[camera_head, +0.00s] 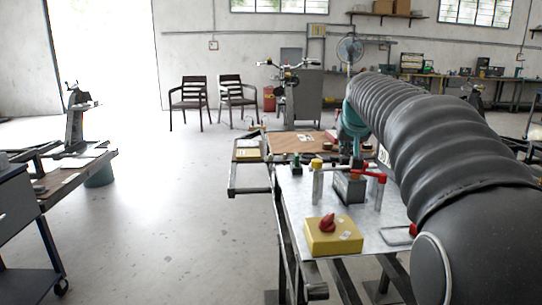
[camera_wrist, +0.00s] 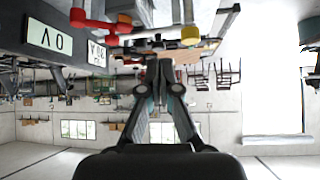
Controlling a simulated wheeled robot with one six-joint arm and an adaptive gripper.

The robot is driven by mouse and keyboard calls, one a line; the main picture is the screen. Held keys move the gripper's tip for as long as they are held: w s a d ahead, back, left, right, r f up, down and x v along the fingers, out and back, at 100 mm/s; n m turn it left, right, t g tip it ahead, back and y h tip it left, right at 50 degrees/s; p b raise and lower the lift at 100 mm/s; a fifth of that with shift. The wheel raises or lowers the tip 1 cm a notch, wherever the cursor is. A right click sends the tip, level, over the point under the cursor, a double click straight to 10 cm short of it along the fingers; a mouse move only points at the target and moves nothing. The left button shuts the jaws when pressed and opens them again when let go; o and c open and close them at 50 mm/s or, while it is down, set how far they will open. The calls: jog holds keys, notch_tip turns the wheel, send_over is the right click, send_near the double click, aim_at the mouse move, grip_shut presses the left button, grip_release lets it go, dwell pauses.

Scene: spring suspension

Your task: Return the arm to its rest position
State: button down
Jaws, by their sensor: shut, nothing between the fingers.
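My arm (camera_head: 430,150), in a ribbed black sleeve, reaches from the lower right over the right side of the metal-topped table (camera_head: 285,205) in the head view. Its teal wrist part (camera_head: 351,122) hangs down at the far end, near the black box on the table. In the wrist view, which is upside down, my gripper (camera_wrist: 161,66) has its two fingers together with nothing between them. The fingertips show clearly only in the wrist view; in the head view they cannot be made out.
On the table stand a yellow box with a red knob (camera_head: 333,237), a black box (camera_head: 349,188) and posts with yellow (camera_head: 317,163) and red caps. The black box's "0V" label (camera_wrist: 48,38) looms close in the wrist view. Open floor (camera_head: 180,220) lies left of the table.

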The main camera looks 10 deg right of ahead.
jog(key=s+a+f+g, duration=0.1)
jog(key=s+f, duration=0.1)
jog(key=f, duration=0.1)
jog(key=s+f, duration=0.2)
jog(key=f, duration=0.1)
jog(key=s+a+f+g, duration=0.1)
jog(key=s+f, duration=0.1)
jog(key=f, duration=0.2)
jog(key=shift+s+a+g+y, duration=0.3)
jog(key=shift+s+y, duration=0.05)
jog(key=shift+y, duration=0.05)
jog(key=s+a+f+n, duration=0.1)
jog(key=s+a+f, duration=0.2)
jog(key=s, duration=0.6)
jog(key=s+a+f+n+y, duration=0.1)
jog(key=s+a+f, duration=0.3)
jog(key=s, duration=0.5)
jog(key=s+a+f, duration=0.4)
jog(key=s+a, duration=0.2)
jog(key=s, duration=0.3)
jog(key=shift+s+a+f+n+g, duration=0.15)
jog(key=shift+a+n+g, duration=0.1)
jog(key=shift+n+g, duration=0.15)
